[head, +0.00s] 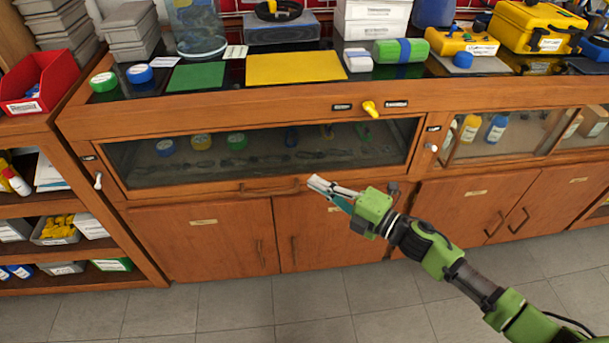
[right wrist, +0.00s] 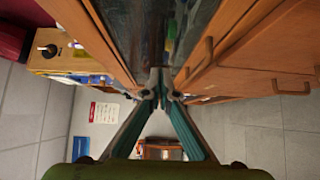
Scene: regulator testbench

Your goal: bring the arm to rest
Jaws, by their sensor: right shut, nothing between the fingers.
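My right gripper (head: 318,184) is in front of the wooden bench, at the height of the long handle below the glass-fronted case. Its green arm comes in from the lower right. It is shut and empty. In the right wrist view its two fingers (right wrist: 160,92) meet at their tips, with nothing between them. The wooden bench (head: 220,211) spans the head view and also shows in the right wrist view (right wrist: 245,45). I cannot tell the exact gap between the fingertips and the bench front. My left gripper is not in view.
A yellow knob (head: 370,108) sticks out of the bench's front rail. Green (head: 197,76) and yellow (head: 295,67) mats lie on the dark top. A red bin (head: 39,84) stands on the left shelf unit. The grey tiled floor (head: 240,304) before the bench is clear.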

